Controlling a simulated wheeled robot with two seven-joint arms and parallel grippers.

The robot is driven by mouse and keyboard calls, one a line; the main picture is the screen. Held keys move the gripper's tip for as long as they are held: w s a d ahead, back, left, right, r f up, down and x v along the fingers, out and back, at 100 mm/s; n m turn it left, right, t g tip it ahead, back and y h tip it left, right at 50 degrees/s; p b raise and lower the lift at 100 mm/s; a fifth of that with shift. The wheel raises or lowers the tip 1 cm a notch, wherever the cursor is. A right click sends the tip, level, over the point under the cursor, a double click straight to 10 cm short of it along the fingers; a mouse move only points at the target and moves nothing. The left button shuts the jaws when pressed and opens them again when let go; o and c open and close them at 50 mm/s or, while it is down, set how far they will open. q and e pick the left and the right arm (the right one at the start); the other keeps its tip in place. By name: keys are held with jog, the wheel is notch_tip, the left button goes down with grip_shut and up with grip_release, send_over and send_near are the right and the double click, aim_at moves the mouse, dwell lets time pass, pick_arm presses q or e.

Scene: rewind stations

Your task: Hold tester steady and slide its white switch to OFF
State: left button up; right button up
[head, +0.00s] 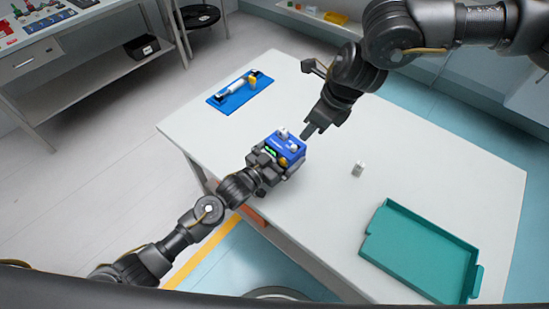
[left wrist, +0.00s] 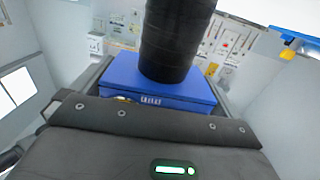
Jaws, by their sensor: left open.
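My left gripper (head: 275,157) is open at the tester's near side. In the left wrist view, the blue tester (left wrist: 125,78) shows just beyond my gripper, partly hidden by a dark ribbed cylinder. My right gripper (head: 312,131) points down just beyond the tester, apart from it; its finger gap is unclear.
A teal tray (head: 374,249) lies at the table's right front. A blue mat (head: 222,101) with a white tool lies at the far left. Clear table (head: 420,165) lies right of the tester.

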pick_arm(q)
jog(key=shift+w+d, duration=0.2)
